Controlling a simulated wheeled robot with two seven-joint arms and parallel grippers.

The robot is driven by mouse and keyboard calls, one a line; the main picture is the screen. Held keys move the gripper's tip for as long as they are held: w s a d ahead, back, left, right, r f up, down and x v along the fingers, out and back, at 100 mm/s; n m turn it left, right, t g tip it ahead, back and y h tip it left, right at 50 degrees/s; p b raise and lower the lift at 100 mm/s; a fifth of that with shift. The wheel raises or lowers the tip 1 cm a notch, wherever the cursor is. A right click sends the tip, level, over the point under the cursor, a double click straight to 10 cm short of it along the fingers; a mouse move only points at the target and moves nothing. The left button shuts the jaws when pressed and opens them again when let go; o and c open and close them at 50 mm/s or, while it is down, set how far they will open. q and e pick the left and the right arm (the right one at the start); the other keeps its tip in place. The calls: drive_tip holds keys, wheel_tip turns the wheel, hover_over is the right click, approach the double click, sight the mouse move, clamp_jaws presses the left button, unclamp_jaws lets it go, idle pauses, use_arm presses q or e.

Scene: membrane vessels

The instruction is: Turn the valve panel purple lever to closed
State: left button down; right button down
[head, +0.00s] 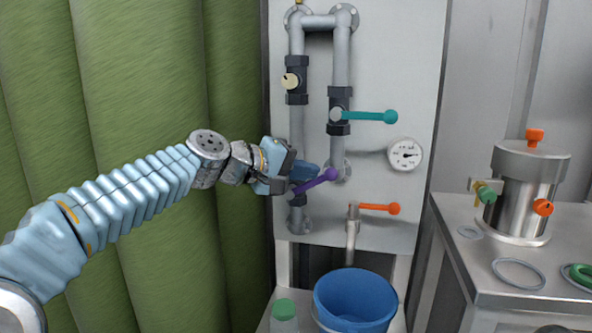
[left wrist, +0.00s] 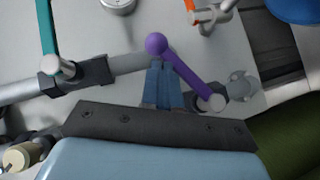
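The purple lever (head: 315,182) is on the lower left valve of the panel (head: 375,232). Its pivot is at lower left and its ball end points right and slightly up, across the vertical pipe. My left gripper (head: 307,172) is at the lever, just above its arm in the head view. In the left wrist view the purple lever (left wrist: 185,72) runs from its ball down to the right, beside the blue fingertips (left wrist: 161,72). The fingers look together, with nothing visible between them. Whether they touch the lever I cannot tell. My right gripper is not in view.
A teal lever (head: 372,116) and an orange lever (head: 378,208) stick out to the right. A gauge (head: 405,154) is between them. A blue bucket (head: 355,296) stands below the spout. A steel vessel (head: 520,205) stands on the right table. Green curtain (head: 150,100) hangs left.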

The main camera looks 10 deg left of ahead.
use_arm(q)
drive_tip(key=shift+d+f+b, duration=0.5)
drive_tip(key=shift+d+f, duration=0.2)
drive_tip(key=shift+d, duration=0.05)
drive_tip(key=shift+d+f+b, duration=0.5)
drive_tip(key=shift+f, duration=0.1)
drive_tip(key=shift+d+f, duration=0.1)
